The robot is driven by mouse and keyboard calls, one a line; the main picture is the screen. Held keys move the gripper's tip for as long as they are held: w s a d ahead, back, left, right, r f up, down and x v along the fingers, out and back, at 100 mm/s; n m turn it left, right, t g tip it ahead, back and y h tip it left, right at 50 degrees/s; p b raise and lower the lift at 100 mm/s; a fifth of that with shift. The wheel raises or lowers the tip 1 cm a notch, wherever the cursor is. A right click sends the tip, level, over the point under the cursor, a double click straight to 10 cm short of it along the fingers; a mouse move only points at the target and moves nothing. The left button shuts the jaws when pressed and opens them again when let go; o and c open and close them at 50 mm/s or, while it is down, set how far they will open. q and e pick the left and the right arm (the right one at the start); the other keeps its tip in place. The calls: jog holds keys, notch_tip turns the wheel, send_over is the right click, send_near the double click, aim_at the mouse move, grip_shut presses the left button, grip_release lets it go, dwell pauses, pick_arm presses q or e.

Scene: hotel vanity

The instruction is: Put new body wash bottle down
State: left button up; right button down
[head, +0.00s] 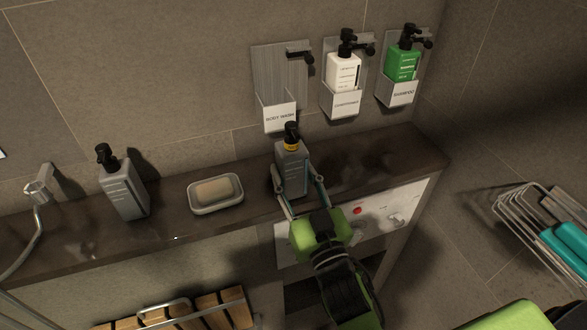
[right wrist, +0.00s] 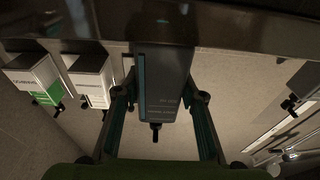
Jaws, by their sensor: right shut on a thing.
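A grey body wash bottle (head: 291,170) with a black pump and a yellow collar is upright at the dark stone ledge, below the body wash holder. My right gripper (head: 299,190) is shut on it, one finger on each side. In the right wrist view the bottle (right wrist: 163,85) appears upside down between the fingers, its base close to the ledge (right wrist: 240,28). I cannot tell whether the base touches the ledge. A second grey pump bottle (head: 124,190) without a yellow collar stands at the left on the ledge (head: 375,160). My left gripper is not in view.
The body wash holder (head: 279,85) on the wall is empty. The conditioner (head: 343,72) and shampoo (head: 403,65) sit in their holders. A soap dish (head: 215,195) stands left of the held bottle. The ledge to the right is clear. A wire rack (head: 515,215) is at right.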

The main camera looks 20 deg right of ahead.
jog(key=shift+r, duration=0.1)
jog(key=shift+f, duration=0.3)
jog(key=c, duration=1.3)
grip_release()
jog(key=shift+r, duration=0.1)
jog(key=shift+r, duration=0.25)
jog(key=s+b, duration=0.1)
jog(key=s, duration=0.3)
jog(key=s+f+b, duration=0.1)
jog(key=s+b, duration=0.1)
jog(key=s, duration=0.2)
jog(key=s+f+b, duration=0.1)
jog(key=s, duration=0.2)
jog(key=shift+s+d+f, duration=0.15)
jog(key=shift+s+d, duration=0.1)
jog(key=shift+s, duration=0.15)
